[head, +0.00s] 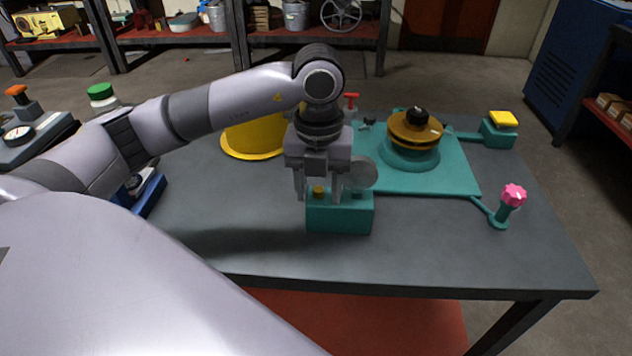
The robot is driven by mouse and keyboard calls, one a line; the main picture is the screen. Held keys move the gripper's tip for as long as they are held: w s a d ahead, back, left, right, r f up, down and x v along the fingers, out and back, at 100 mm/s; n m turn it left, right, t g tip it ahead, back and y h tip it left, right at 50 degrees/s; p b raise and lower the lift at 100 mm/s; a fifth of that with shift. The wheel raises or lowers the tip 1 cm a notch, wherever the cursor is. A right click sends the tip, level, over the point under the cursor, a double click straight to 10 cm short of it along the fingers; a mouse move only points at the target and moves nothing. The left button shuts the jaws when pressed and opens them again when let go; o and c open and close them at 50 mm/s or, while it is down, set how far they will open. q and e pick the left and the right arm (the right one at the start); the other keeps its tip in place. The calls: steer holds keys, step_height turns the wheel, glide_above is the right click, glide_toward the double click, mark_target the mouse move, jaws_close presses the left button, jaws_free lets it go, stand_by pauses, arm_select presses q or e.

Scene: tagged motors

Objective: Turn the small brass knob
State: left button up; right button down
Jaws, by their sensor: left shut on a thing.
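A small brass knob (318,189) sits on top of a teal box (340,217) near the front middle of the table. My left gripper (318,192) points straight down over the box. Its two fingers stand either side of the knob and are shut on it. The fingers and wrist hide part of the box top. A grey round disc (361,173) stands upright just right of the fingers. My right gripper is not in view.
Behind is a teal plate (455,180) bearing a brass and black wheel (415,130). A pink knob (514,194) and a yellow-topped teal block (500,130) stand to the right. A yellow round container (250,140) is behind my arm. The grey table's (440,255) front right is clear.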

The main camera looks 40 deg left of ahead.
arm_select(q)
steer(key=shift+w+a+f+m+b, duration=0.1)
steer(key=shift+a+f+m+b, duration=0.1)
steer(key=shift+a+m, duration=0.2)
steer(key=shift+w+a+f+m+b, duration=0.1)
steer(key=shift+a+f+m+b, duration=0.1)
steer(key=shift+a+m, duration=0.2)
steer(key=c, duration=0.4)
steer(key=m+b, duration=0.1)
steer(key=m, duration=0.2)
jaws_close()
steer(key=m, duration=0.3)
steer(key=shift+s+a+r+b, duration=0.1)
steer(key=shift+s+b, duration=0.05)
steer(key=shift+b, duration=0.25)
steer(key=o, duration=1)
jaws_free()
steer(key=shift+a, duration=0.25)
steer(key=shift+d, duration=0.2)
